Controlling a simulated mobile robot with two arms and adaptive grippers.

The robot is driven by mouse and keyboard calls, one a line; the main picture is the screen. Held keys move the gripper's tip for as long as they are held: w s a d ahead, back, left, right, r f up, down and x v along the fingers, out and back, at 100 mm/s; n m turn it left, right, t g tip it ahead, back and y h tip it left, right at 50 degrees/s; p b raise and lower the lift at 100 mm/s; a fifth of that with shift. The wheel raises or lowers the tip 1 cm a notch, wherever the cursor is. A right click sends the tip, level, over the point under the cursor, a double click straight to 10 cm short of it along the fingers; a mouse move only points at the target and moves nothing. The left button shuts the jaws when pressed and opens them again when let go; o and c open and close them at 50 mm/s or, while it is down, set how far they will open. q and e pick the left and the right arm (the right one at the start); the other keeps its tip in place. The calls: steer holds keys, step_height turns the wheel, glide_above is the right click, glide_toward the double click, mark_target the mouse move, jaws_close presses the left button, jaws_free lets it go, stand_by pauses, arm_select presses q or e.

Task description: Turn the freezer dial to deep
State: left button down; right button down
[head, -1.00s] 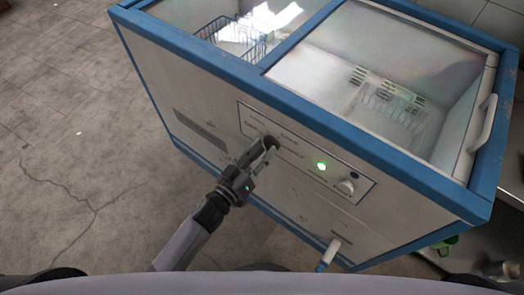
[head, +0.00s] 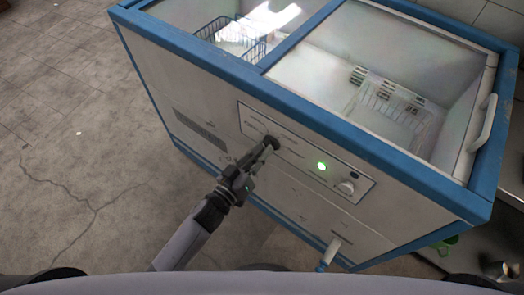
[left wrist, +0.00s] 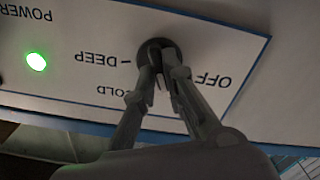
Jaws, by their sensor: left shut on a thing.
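The chest freezer (head: 190,100) is white with blue edges and has a control panel (head: 315,178) on its front. The dark round dial (head: 272,141) is at the panel's left part; it also shows in the left wrist view (left wrist: 152,46). There the panel letters read upside down: DEEP left of the dial, OFF right of it, and COLD partly hidden below. My left gripper (head: 268,147) is shut on the dial, and its fingertips (left wrist: 162,74) cover part of it. I cannot read the dial's pointer. My right gripper is not in view.
A green power light (head: 321,166) is lit and a small white knob (head: 347,186) sits at the panel's right end. A blue wire basket (head: 228,38) is inside the freezer. A white handle (head: 483,122) is on the lid. Cracked grey floor (head: 60,150) is clear at left.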

arm_select(q)
steer(key=shift+m, duration=0.3)
steer(key=shift+s+d+f+m+b, duration=0.1)
steer(key=shift+m+b, duration=0.2)
steer(key=shift+m, duration=4.5)
steer(key=shift+s+d+f+m+b, duration=0.1)
steer(key=shift+m+b, duration=0.15)
steer(key=shift+m, duration=4.55)
steer(key=c, duration=1.7)
jaws_free()
steer(key=shift+o, duration=0.2)
steer(key=shift+w, duration=0.1)
